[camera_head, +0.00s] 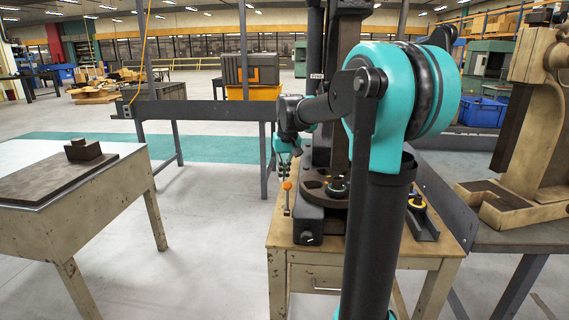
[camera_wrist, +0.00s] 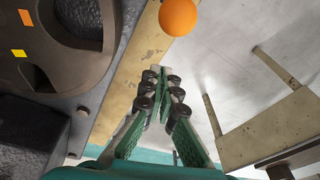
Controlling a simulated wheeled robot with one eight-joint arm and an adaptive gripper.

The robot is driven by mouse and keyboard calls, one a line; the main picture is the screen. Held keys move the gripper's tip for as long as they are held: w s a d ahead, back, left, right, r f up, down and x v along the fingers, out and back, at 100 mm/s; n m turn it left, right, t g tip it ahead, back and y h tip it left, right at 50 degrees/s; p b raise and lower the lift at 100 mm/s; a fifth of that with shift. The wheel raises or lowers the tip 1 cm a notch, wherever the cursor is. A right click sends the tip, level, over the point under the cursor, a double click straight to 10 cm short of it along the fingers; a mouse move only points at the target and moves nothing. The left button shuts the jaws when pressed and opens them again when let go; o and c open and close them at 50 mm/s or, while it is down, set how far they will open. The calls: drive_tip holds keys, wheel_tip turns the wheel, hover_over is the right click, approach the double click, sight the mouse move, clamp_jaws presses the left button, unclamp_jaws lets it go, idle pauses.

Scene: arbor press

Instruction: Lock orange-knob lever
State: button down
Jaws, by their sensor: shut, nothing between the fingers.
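The orange knob (camera_head: 287,185) tops a thin upright lever at the left side of the dark arbor press (camera_head: 309,222). In the wrist view the orange knob (camera_wrist: 178,17) is at the top, just beyond the fingertips. My gripper (camera_head: 283,174) is just above the knob in the head view, its fingers pointing down. In the wrist view my gripper (camera_wrist: 160,72) has its two green-padded fingers converging at the tips, shut and empty. A gap shows between fingertips and knob in the wrist view.
The press stands on a worn cream table (camera_head: 365,262). A round slotted plate (camera_wrist: 40,50) lies beside the fingers. Another workbench (camera_head: 110,202) stands left, with open floor between.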

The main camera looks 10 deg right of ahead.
drive_tip(key=shift+s+d+r, duration=0.1)
drive_tip(key=shift+s+r, duration=0.15)
drive_tip(key=shift+s, duration=0.75)
drive_tip(key=shift+s+r, duration=0.25)
drive_tip(key=shift+s, duration=0.7)
drive_tip(key=shift+s, duration=0.1)
